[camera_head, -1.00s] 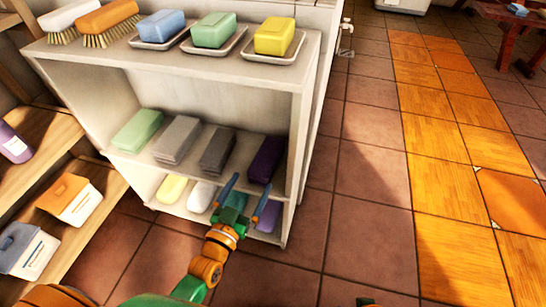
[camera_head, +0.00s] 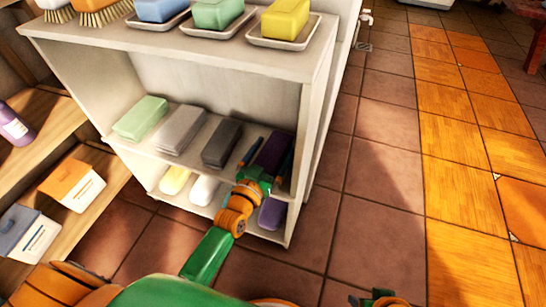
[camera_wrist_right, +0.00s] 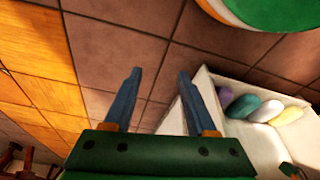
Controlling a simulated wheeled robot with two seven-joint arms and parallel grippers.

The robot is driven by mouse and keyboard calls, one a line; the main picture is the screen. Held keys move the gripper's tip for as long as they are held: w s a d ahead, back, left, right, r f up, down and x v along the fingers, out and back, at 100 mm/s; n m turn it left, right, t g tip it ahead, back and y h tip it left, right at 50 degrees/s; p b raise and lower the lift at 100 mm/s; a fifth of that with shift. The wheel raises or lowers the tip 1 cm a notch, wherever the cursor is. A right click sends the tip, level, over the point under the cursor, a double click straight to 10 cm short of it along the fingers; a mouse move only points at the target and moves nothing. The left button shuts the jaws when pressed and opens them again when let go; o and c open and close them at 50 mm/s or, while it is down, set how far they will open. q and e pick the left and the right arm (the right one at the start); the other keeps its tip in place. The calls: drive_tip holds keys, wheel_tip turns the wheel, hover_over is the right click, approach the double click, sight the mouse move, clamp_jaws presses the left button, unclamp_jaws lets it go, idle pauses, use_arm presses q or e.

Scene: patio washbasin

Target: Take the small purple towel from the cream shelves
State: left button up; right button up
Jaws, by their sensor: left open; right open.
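The small dark purple towel (camera_head: 271,150) lies folded at the right end of the middle shelf of the cream shelves (camera_head: 318,95). My left gripper (camera_head: 267,158) is open at the front of that shelf, with one blue finger on each side of the towel. The gripper's body hides the towel's near end, and I cannot tell if the fingers touch it. My right gripper (camera_wrist_right: 158,88) is open and empty over the tiled floor in the right wrist view.
A dark grey towel (camera_head: 221,143) lies close left of the left gripper, then a light grey (camera_head: 181,130) and a green one (camera_head: 141,118). A lilac piece (camera_head: 272,213) sits on the bottom shelf below. Soap dishes stand on top. Floor right of the shelves is clear.

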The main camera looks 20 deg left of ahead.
use_arm(q)
drive_tip(key=c, duration=1.3)
